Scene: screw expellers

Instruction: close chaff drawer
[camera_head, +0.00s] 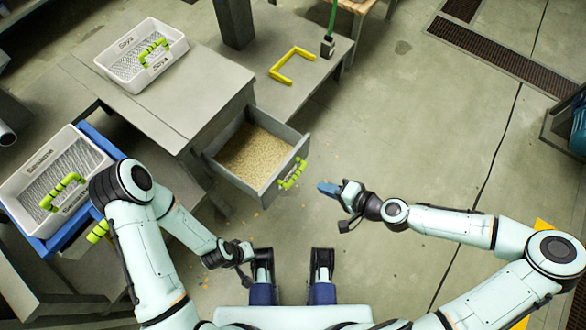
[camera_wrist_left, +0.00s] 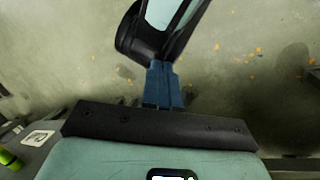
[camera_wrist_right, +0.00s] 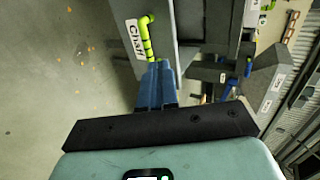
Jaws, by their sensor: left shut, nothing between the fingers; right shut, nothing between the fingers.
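The chaff drawer (camera_head: 283,168) is pulled out from under a grey table and holds loose tan chaff. Its green handle (camera_head: 293,175) is on the front panel, facing my right gripper. My right gripper (camera_head: 328,188) is shut and empty, a short way right of the handle and apart from it in the head view. In the right wrist view, the shut fingers (camera_wrist_right: 158,70) point toward the handle (camera_wrist_right: 147,38) and the "Chaff" label (camera_wrist_right: 134,40). My left gripper (camera_wrist_left: 163,70) is shut and empty, low in front of my body, away from the drawer.
A white sieve tray (camera_head: 172,50) stands on the grey table (camera_head: 185,100). Another sieve tray (camera_head: 22,186) sits in a blue frame at the left. A yellow bracket (camera_head: 280,72) lies on the rear bench. The floor right of the drawer is clear.

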